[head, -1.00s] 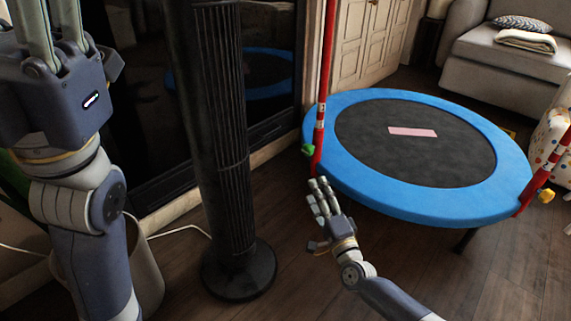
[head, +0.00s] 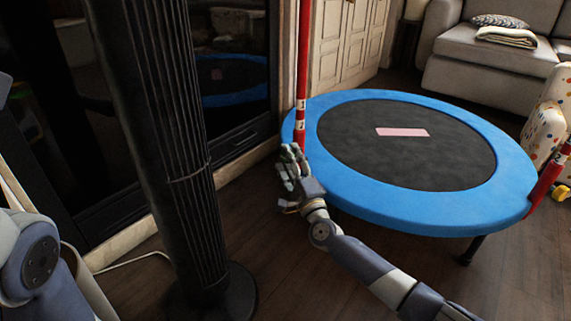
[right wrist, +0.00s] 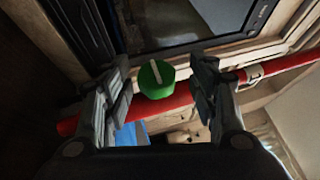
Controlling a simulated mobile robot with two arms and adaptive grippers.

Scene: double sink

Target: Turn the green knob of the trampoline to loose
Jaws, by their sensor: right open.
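The trampoline (head: 500,205) has a blue rim and a black mat, and a red post (head: 303,80) stands at its left edge. In the right wrist view the green knob (right wrist: 156,74) with a pale line across its face sits on the red post (right wrist: 165,104). My right gripper (head: 288,156) is at the post's lower part and covers most of the knob in the head view. Its open fingers (right wrist: 162,88) stand on either side of the knob, with gaps visible on both sides. My left gripper is out of view; only part of that arm shows at the left.
A black tower fan (head: 165,130) stands left of my right arm, before a dark glass-fronted unit (head: 232,95). A yellow knob (head: 561,192) is by the right red post (head: 549,180). A grey sofa (head: 470,72) is at the back.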

